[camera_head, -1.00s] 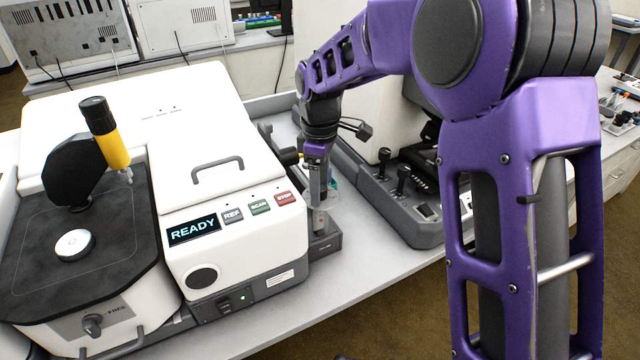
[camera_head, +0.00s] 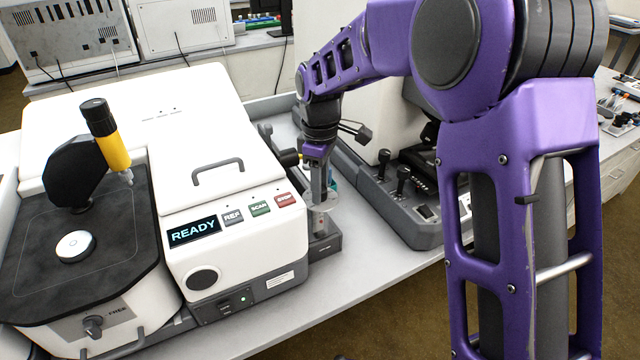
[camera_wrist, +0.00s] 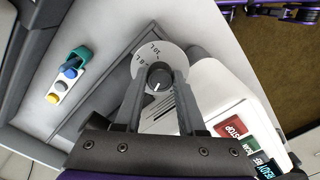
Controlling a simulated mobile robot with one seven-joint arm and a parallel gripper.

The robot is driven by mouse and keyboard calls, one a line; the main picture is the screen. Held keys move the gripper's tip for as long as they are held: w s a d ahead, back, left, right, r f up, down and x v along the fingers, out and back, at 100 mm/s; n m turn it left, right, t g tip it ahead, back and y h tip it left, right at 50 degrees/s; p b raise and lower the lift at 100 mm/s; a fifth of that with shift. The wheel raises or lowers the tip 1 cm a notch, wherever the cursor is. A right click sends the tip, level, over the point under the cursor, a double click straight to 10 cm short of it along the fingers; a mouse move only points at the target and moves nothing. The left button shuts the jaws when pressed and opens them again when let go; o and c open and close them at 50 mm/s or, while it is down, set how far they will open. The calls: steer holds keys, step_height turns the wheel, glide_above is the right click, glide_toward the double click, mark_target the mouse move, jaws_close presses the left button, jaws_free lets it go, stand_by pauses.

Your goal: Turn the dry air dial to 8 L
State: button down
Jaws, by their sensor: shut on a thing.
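The dry air dial is a white disc (camera_wrist: 152,58) with a dark knob (camera_wrist: 159,76) at its middle, seen in the wrist view. A thin white line on the knob points toward the lower left of that picture. My gripper (camera_wrist: 159,80) is shut on the knob, one finger on each side.
A grey controller with joysticks (camera_head: 403,180) stands close on the right. Coloured knobs (camera_wrist: 68,78) show left in the wrist view. Bare table lies in front.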

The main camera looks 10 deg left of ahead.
steer(key=m+p, duration=0.1)
steer(key=m, duration=0.4)
steer(key=m+p, duration=0.1)
steer(key=m, duration=0.3)
steer(key=m+p, duration=0.1)
steer(key=m, duration=0.4)
steer(key=m+p, duration=0.1)
steer(key=m, duration=0.3)
steer(key=shift+m, duration=0.4)
stand_by(0.4)
steer(key=c, duration=0.5)
jaws_free()
steer(key=shift+r, duration=0.1)
